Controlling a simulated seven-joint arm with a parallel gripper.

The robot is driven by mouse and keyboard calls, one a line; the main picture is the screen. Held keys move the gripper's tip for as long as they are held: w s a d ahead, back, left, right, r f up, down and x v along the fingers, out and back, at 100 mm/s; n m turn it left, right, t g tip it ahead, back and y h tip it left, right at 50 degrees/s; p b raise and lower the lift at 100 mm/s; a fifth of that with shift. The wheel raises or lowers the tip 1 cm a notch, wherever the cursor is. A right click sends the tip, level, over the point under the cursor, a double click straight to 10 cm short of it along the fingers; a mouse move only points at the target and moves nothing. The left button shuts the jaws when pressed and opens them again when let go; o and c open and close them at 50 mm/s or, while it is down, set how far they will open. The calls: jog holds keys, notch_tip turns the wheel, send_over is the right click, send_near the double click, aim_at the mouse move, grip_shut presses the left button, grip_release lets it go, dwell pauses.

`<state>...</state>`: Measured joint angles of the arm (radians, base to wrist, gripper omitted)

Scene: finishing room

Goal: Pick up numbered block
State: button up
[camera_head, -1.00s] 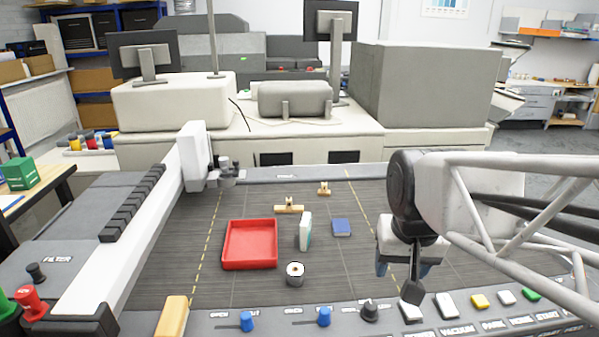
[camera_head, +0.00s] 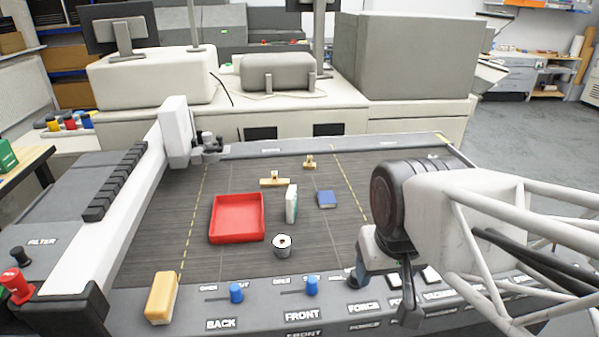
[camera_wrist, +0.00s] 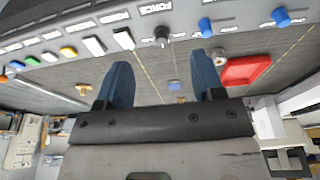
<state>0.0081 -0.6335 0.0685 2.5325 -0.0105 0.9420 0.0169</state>
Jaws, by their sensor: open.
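No number is readable on any block. A thin white block with a teal side (camera_head: 292,204) stands upright on the dark ribbed bed, right of the red tray (camera_head: 238,218). A flat blue block (camera_head: 327,199) lies to its right; in the wrist view a small blue-grey patch (camera_wrist: 174,85) shows between the fingers. My gripper (camera_head: 385,265) is above the bed's front right edge, near the control panel, apart from the blocks. In the wrist view its two blue fingers (camera_wrist: 163,78) are spread with nothing between them.
A small round roll (camera_head: 283,246) stands in front of the white block. Two wooden pieces (camera_head: 275,181) (camera_head: 310,162) lie behind. A yellow block (camera_head: 161,298) rests at the front left by panel knobs (camera_head: 311,286). A white gantry beam (camera_head: 130,215) runs along the left.

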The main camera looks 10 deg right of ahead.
jog(key=shift+w, duration=0.1)
jog(key=w+a+r+n, duration=0.1)
jog(key=w+r+n, duration=0.1)
jog(key=w, duration=0.6)
jog(key=w+a+r+n, duration=0.1)
jog(key=w+r+n, duration=0.15)
jog(key=w, duration=0.55)
jog(key=n+g, duration=0.3)
jog(key=n, duration=1)
send_over(274, 172)
jog(key=f, duration=1.5)
jog(key=shift+s+f, duration=0.2)
jog(key=shift+f, duration=0.05)
jog(key=shift+w+a+f, duration=0.1)
jog(key=shift+w+f, duration=0.1)
jog(key=shift+f, duration=0.1)
